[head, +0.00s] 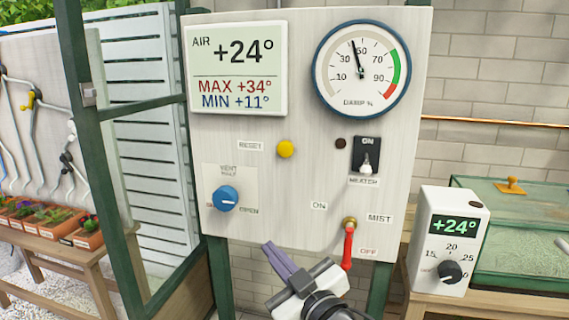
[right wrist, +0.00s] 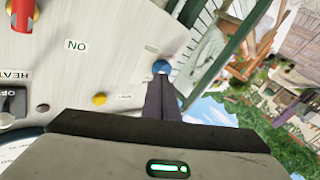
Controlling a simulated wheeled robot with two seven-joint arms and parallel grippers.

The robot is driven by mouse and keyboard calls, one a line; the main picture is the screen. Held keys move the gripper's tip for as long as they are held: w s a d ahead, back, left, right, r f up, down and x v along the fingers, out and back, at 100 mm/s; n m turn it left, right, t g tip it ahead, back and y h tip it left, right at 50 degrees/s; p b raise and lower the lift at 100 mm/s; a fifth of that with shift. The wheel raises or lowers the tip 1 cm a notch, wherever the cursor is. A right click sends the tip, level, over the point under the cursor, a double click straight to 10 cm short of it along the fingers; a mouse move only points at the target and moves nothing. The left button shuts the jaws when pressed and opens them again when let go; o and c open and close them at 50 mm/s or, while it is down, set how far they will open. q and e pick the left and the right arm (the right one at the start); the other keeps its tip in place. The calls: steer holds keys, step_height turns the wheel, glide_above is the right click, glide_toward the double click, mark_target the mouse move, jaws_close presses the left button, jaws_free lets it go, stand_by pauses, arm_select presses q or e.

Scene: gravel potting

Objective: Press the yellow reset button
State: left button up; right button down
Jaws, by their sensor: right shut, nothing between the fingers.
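The yellow reset button (head: 286,149) sits on the pale control panel (head: 300,190), right of the RESET label and below the thermometer display. It also shows in the right wrist view (right wrist: 100,99), left of the fingers. My right gripper (head: 268,246) is shut and empty. In the head view its purple fingers point up and left, below the button and right of the blue knob. In the right wrist view the fingertips (right wrist: 160,80) overlap the blue knob's edge; I cannot tell whether they touch. My left gripper is not in view.
The blue vent knob (head: 225,198) is left of the fingers. A red mist lever (head: 347,246) points down at the panel's lower right. The black heater switch (head: 366,155) is right of the button. A white thermostat box (head: 447,241) stands on a bench at the right.

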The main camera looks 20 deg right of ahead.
mark_target(285, 149)
step_height(285, 149, up, 16)
steer(key=w+n+t, duration=0.1)
steer(key=t, duration=0.2)
steer(key=shift+w, duration=0.15)
steer(key=shift+w+d, duration=0.1)
steer(key=shift+d, duration=0.05)
steer(key=shift+w+d, duration=0.8)
steer(key=shift+w, duration=0.4)
steer(key=shift+w+d, duration=0.85)
steer(key=shift+w, duration=0.3)
steer(key=shift+w+d, duration=0.8)
steer(key=shift+w, duration=0.4)
steer(key=shift+w, duration=0.1)
